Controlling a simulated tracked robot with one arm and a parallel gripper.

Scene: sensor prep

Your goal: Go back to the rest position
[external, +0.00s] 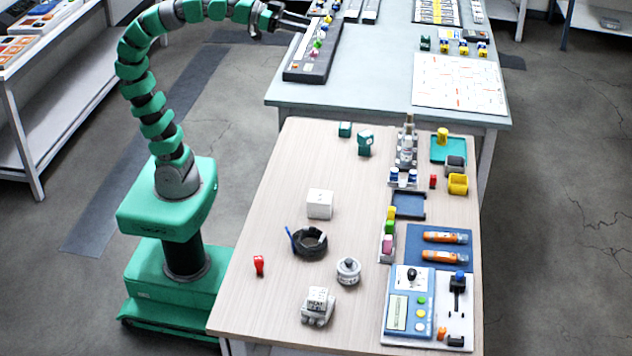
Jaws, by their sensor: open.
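My gripper (296,21) is at the top of the external view, at the end of my green segmented arm. It is open. Its fingers point right, beside the dark rack (312,62) with several coloured pieces on the far grey table (390,100). I cannot tell whether the fingers touch anything there. No held object shows between them. My arm rises from its green base and bends over to the right at the top.
The near wooden table (270,215) holds a white cube (319,204), a dark ring (309,242), a red piece (258,265) and a blue control panel (408,303). A white shelf (60,125) stands at the left.

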